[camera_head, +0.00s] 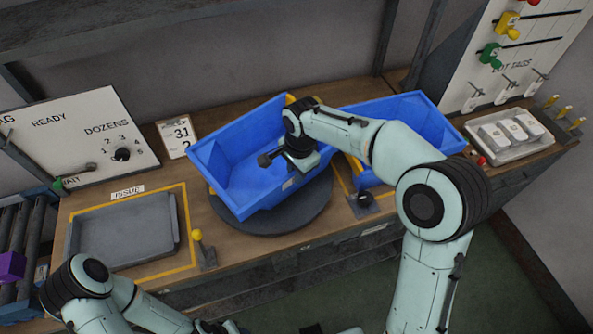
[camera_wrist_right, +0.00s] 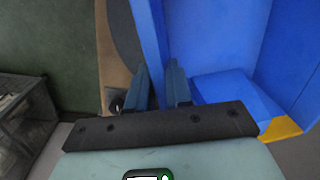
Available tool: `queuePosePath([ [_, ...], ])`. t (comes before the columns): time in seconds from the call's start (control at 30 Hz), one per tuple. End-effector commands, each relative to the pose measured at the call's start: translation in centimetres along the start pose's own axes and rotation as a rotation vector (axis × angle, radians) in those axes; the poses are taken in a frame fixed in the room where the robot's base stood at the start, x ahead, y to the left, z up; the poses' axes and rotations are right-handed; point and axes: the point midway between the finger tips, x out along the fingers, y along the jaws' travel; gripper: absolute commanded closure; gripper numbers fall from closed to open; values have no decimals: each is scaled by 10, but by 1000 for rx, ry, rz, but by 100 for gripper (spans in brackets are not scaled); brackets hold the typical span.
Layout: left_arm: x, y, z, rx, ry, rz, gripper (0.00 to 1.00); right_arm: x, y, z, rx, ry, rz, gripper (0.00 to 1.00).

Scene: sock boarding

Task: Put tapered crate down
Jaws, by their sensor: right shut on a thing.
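A blue tapered crate (camera_head: 222,163) is over the dark round turntable (camera_head: 300,213), turned at an angle to the table edge. It looks empty. I cannot tell whether its base touches the turntable. My right gripper (camera_head: 298,165) is at the crate's right side; in the right wrist view its two fingers (camera_wrist_right: 160,88) are shut on the crate's wall (camera_wrist_right: 149,35). A second blue crate (camera_head: 425,118) stands just right of it, partly hidden by my right arm. My left arm is low at the left; its gripper (camera_head: 215,327) is at the bottom edge, jaws unclear.
A grey tray (camera_head: 120,232) lies in the yellow-outlined issue area at left. A yellow-knobbed lever (camera_head: 198,238) and a dark knob (camera_head: 365,200) stand along the front edge. A light tray (camera_head: 512,133) with white blocks is at right.

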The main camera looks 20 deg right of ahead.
Motion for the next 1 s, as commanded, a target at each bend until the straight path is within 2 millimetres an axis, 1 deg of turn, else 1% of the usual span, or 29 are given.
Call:
queuePosePath([
  [0.1, -1, 0, 0, 0, 0, 0, 57, -3, -2, 0, 0, 1, -8, 100],
  [0.23, 2, -1, 1, 0, -1, 0, 57, 0, -1, 0, 0, 1, -7, 100],
  [0.27, 2, -1, 1, 0, -1, 0, 57, 2, 0, 0, 0, 0, 0, 77],
  [0.3, 1, -1, 1, 0, -1, 0, 57, 2, 0, 0, 0, 0, 0, 64],
  [0.33, 1, -1, 1, 0, -1, 0, 57, 2, 0, 0, 0, 0, 0, 55],
  [0.6, 1, 0, 0, 0, -1, 0, 57, 1, 0, 0, 0, 0, -1, 55],
  [0.73, -2, 1, -1, 1, 1, 0, 57, -7, -1, 0, 0, 1, -3, 55],
  [0.87, -4, 2, -2, 1, 3, 1, 57, -27, -1, -1, 0, 1, -5, 55],
  [1.0, -10, 5, -5, 3, 7, 2, 57, -59, -2, 0, 0, 1, -7, 55],
])
